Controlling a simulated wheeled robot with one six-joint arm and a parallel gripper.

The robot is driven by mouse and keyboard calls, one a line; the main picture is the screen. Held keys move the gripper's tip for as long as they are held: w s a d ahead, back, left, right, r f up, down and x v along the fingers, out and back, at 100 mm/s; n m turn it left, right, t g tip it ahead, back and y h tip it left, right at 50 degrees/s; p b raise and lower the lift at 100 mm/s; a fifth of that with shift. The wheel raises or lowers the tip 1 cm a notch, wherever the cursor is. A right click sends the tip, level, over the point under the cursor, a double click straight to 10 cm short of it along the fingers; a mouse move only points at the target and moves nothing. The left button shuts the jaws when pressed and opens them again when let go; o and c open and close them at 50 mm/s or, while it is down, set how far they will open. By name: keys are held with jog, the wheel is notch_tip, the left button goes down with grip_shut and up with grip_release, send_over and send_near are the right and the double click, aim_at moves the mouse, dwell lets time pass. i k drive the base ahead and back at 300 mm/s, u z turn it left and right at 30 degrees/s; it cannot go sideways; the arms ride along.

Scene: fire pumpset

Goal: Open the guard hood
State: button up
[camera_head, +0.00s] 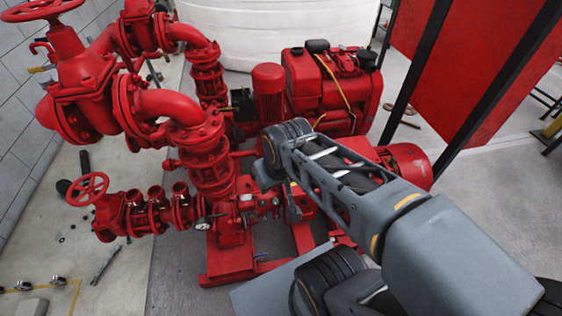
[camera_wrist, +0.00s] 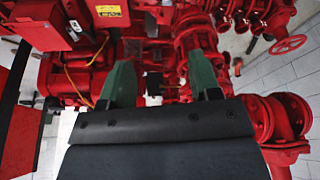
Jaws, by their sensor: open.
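My gripper (camera_wrist: 161,82) is open in the wrist view, with its two green fingers spread apart and no object held between them. Red pump machinery and dark gaps show beyond and between the fingers. I cannot tell the guard hood apart from the other red parts in either view. In the head view my arm crosses the middle of the red pumpset and covers part of it, and my gripper cannot be made out there. Whether the fingers touch any part cannot be told.
A red engine (camera_head: 330,92) with a yellow cable stands behind my arm. Red pipes and valves with a handwheel (camera_head: 88,189) fill the left. A red panel (camera_head: 480,50) on dark posts stands at right. A white tank (camera_head: 270,30) is behind.

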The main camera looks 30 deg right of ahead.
aim_at(299, 195)
jog(key=z, duration=1.95)
jog(key=k, duration=0.65)
jog(key=u, duration=1.25)
jog(key=i, duration=0.45)
jog(key=z, duration=0.15)
